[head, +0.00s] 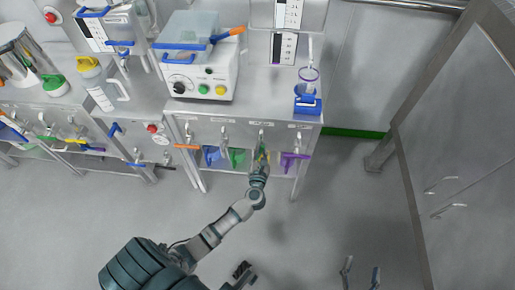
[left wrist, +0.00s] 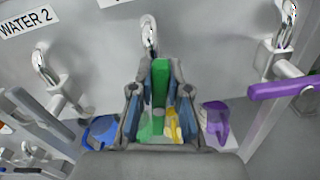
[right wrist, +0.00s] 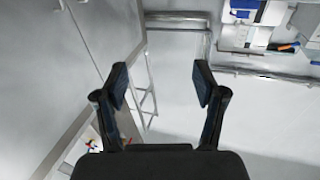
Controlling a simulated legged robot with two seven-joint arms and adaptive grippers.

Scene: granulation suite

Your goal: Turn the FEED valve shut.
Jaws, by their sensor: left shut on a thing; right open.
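My left gripper (head: 261,158) is at the front of the steel bench, at the tap between a green piece and a purple handle (head: 292,158). In the left wrist view its fingers (left wrist: 158,100) are shut around an upright green handle (left wrist: 160,80), below a curved metal spout (left wrist: 150,35). The fingers hide part of the handle. No FEED label can be read; the only legible label, WATER 2 (left wrist: 25,22), is above the tap to the left. The purple handle (left wrist: 283,87) lies sideways at the right. My right gripper (right wrist: 160,85) is open and empty, over bare floor.
Orange (head: 187,147), blue (head: 211,154) and green (head: 237,157) pieces are along the bench front, left of my left gripper. A yellow piece (left wrist: 172,125) is behind the fingers. A boxy machine (head: 205,70) stands on the bench.

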